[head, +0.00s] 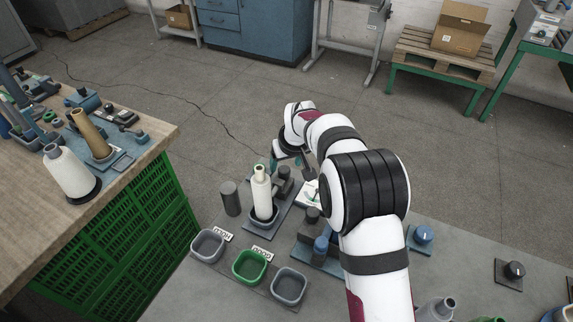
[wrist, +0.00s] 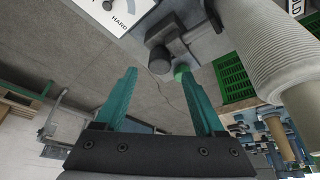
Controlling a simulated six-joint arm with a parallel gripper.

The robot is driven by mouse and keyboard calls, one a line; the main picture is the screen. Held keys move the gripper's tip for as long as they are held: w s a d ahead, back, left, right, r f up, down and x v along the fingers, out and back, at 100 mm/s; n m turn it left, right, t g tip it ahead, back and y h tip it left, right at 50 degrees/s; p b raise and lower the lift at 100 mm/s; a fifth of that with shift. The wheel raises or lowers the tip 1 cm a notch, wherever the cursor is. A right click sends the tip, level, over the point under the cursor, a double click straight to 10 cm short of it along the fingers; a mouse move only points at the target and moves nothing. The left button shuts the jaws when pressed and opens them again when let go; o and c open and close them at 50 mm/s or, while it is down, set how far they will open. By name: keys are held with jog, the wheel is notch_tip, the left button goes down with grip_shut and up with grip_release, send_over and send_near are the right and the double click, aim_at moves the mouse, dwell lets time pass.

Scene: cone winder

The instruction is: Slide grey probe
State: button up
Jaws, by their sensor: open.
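The grey probe appears to be the dark grey piece with a round end (wrist: 160,60) on a grey block, just beyond my fingertips in the wrist view. In the head view a grey block (head: 283,180), likely the same device, stands behind the pale yarn cone (head: 262,192). A white dial plate marked HARD (wrist: 118,14) is beside it in the wrist view. My gripper (wrist: 158,76) is open, its two teal fingers apart with nothing between them. In the head view my gripper is small, near the device and partly hidden; contact cannot be told.
Two grey bins (head: 208,246) (head: 289,287) and a green bin (head: 250,267) stand in front of the cone. A dark cylinder (head: 231,198) is left of it. A blue device (head: 320,250) stands right of the cone. The large cone (wrist: 275,45) fills the wrist view's right side.

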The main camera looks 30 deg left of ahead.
aim_at(284, 169)
jog(key=shift+x, duration=1.85)
grip_shut()
